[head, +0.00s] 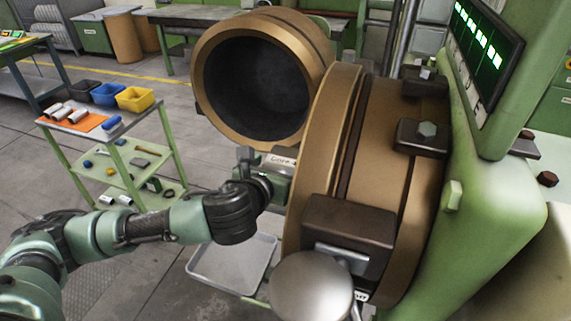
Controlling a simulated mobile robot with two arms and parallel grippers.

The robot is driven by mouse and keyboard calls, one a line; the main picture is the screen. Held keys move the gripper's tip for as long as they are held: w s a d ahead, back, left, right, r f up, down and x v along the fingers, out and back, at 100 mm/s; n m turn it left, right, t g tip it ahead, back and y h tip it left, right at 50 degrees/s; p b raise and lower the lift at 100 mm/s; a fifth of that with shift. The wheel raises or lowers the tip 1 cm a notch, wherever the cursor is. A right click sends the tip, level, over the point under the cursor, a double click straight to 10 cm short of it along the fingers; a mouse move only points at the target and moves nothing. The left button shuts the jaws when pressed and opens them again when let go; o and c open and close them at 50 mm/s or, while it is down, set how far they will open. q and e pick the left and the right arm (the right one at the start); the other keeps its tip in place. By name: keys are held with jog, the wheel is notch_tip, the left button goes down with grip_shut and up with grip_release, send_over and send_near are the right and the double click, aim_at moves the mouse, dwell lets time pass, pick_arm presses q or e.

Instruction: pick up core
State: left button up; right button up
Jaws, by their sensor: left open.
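My left arm comes in from the left, and its gripper (266,172) is open beside the big bronze extruder. It is at a small pale label (284,161) that seems to read "Core", on a green-grey part between the open bronze cylinder (206,74) and the extruder's round flange (318,140). My wrist and the flange hide much of this spot. I cannot make out the core itself for certain. The cylinder is swung open and its dark, hollow mouth faces left. My right gripper is not in view.
A metal tray (232,286) lies low under my forearm. A green cart (160,129) at the left holds small bins and several rolls. The extruder's green housing (505,225) and screen (484,48) fill the right. The floor between cart and extruder is mostly clear.

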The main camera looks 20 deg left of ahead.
aim_at(290, 160)
pick_arm(q)
jog(key=p+x, duration=0.2)
jog(key=x, duration=0.3)
jog(key=shift+w+d+r, duration=0.1)
jog(key=shift+d+r, duration=0.05)
jog(key=shift+d, duration=0.05)
jog(key=shift+w+f, duration=0.3)
jog(key=shift+w, duration=0.15)
jog(key=c, duration=1.4)
jog(key=shift+r, duration=0.1)
jog(key=shift+c, duration=0.8)
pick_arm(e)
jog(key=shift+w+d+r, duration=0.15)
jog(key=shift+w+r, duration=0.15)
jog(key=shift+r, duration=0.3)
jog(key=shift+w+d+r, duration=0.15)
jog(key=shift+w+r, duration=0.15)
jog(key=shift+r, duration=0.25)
pick_arm(q)
jog(key=shift+r, duration=0.1)
